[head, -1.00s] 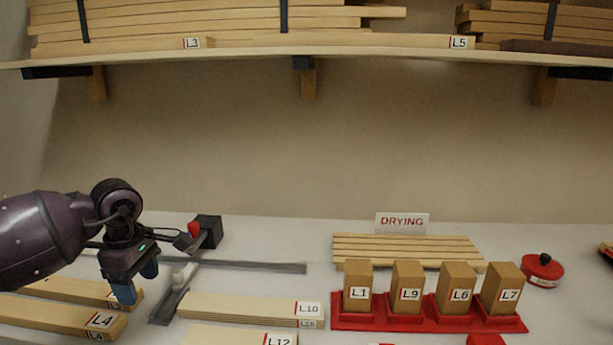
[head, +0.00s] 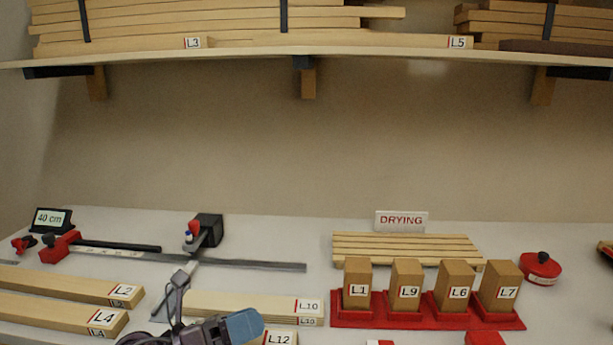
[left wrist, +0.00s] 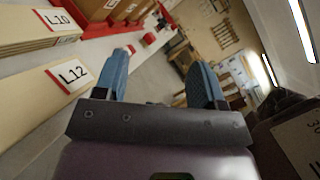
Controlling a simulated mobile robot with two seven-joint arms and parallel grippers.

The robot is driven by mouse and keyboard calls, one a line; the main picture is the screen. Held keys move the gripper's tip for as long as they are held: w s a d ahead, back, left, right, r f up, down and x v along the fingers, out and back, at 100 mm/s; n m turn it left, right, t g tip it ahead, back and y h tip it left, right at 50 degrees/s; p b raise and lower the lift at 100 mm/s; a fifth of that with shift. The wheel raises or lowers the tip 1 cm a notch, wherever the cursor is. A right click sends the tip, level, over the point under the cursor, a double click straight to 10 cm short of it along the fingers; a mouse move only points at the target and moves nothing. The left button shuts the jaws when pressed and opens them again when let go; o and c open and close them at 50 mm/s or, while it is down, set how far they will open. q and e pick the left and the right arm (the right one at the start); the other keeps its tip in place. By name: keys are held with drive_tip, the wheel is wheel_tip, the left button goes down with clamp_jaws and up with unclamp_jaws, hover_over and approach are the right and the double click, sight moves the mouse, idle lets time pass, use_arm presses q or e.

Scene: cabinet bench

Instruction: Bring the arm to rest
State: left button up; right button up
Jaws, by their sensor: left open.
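My left gripper (head: 245,325) is low at the bottom of the head view, in front of the L10 board stack (head: 240,305) and over part of the L12 board (head: 281,338). In the left wrist view its two blue fingers (left wrist: 165,80) stand apart with nothing between them. The L12 board (left wrist: 65,78) and the L10 board (left wrist: 45,28) lie to the left of the fingers there. Most of my left arm is below the head view's edge. My right gripper is not in view.
Upright blocks L1, L9, L6 and L7 stand in a red holder (head: 430,321). Behind it is a slatted drying rack (head: 405,246). Boards L2 (head: 80,288) and L4 (head: 60,314) lie at left, near a red-ended bar clamp (head: 60,247). A loaded shelf (head: 370,54) hangs above.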

use_arm(q)
drive_tip(key=s+a+f+n+t+y, duration=0.4)
drive_tip(key=a+n+y, duration=0.45)
drive_tip(key=n, duration=0.65)
drive_tip(key=s+a+f+n+t+y, duration=0.1)
drive_tip(key=a+f+n+t+y, duration=0.45)
drive_tip(key=n+y, duration=0.7)
drive_tip(key=s+a+f+n+g+h, duration=0.1)
drive_tip(key=s+f+n+g, duration=0.35)
drive_tip(key=s, duration=0.35)
drive_tip(key=s+a+f+n+g+h, duration=0.1)
drive_tip(key=s+a+f+n+g, duration=0.1)
drive_tip(key=s+f+n+g, duration=0.45)
drive_tip(key=s+a+f+n+g, duration=0.1)
drive_tip(key=s+n+g, duration=0.25)
drive_tip(key=s, duration=0.55)
drive_tip(key=w+f+m+t+h, duration=0.1)
drive_tip(key=w+f+m+t, duration=0.1)
drive_tip(key=w+f+t, duration=0.6)
drive_tip(key=shift+w, duration=0.2)
